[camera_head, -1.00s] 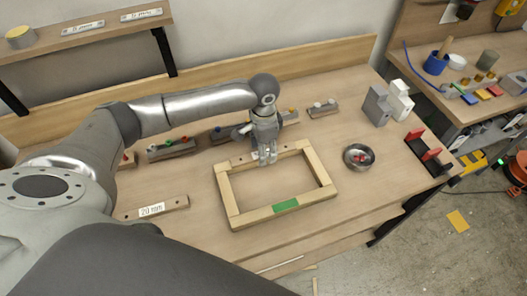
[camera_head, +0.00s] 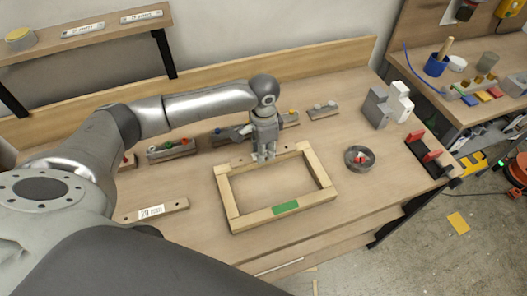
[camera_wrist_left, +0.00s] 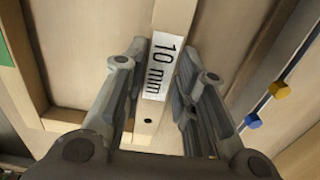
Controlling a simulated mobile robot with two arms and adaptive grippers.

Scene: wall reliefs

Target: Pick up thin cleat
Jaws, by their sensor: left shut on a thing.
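The thin cleat (camera_wrist_left: 147,122) is a narrow pale wooden strip with a white "10 mm" label (camera_wrist_left: 161,66) and a dark hole near its end, in the left wrist view. My left gripper (camera_wrist_left: 158,72) has a finger on each side of the cleat and is shut on it. In the head view my left gripper (camera_head: 263,157) points down at the far rail of a rectangular wooden frame (camera_head: 228,197). Part of the cleat (camera_head: 240,161) shows left of the fingers; its label is hidden there. I cannot tell if the cleat is lifted. My right gripper is not in view.
A thicker "20 mm" cleat (camera_head: 178,206) lies at the left of the bench. A round bowl with red pieces (camera_head: 359,157) stands right of the frame. Peg blocks (camera_head: 172,150) line the back. Grey and white blocks (camera_head: 376,107) stand at the back right.

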